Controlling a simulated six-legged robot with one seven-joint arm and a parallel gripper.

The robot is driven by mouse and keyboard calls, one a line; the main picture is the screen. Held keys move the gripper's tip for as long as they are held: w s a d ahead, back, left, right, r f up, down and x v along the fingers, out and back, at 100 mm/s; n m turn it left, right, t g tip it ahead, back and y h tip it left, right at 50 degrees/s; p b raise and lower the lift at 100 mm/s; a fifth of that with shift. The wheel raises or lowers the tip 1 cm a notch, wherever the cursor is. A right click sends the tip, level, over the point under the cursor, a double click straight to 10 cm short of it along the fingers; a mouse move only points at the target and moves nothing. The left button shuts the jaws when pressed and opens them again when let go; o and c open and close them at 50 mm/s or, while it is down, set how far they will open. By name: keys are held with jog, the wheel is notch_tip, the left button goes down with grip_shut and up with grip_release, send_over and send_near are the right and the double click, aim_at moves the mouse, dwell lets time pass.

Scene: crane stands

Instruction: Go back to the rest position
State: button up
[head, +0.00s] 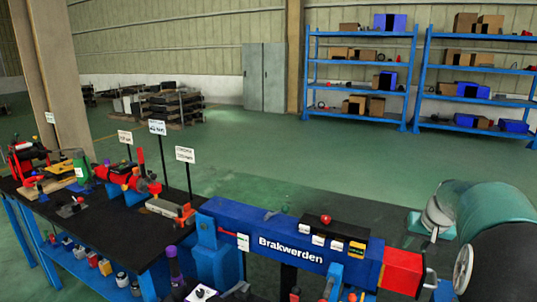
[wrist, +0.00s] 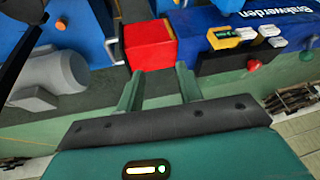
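My gripper (wrist: 160,72) shows in the wrist view with its two green fingers spread apart. Nothing shows between them. The red end block (wrist: 150,45) of the blue crane beam (wrist: 250,35) lies just beyond the fingertips in the picture; I cannot tell the exact gap. In the head view the blue beam (head: 265,228) marked "Brakwerden" runs across the lower middle, with the red block (head: 402,272) at its right end. I cannot make out the gripper's fingers in the head view.
A black-topped workbench (head: 110,225) with tools and small signs stands at the left. A grey rounded machine (wrist: 55,80) is left of the fingers in the wrist view. Blue shelves (head: 360,62) with boxes and a grey cabinet (head: 265,75) stand behind. The green floor (head: 300,160) between is clear.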

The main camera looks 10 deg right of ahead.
jog(key=s+a+r+n, duration=0.2)
jog(key=a+r, duration=0.1)
jog(key=a, duration=0.8)
jog(key=s+a+r+n, duration=0.1)
jog(key=s+a+r, duration=0.15)
jog(key=a, duration=0.95)
jog(key=s+a+f+n+t+y, duration=0.1)
jog(key=s+a+f+n, duration=0.1)
jog(key=s+a, duration=1.1)
jog(key=a+n, duration=0.1)
jog(key=a, duration=0.1)
jog(key=shift+s+a, duration=0.25)
jog(key=shift+a, duration=0.1)
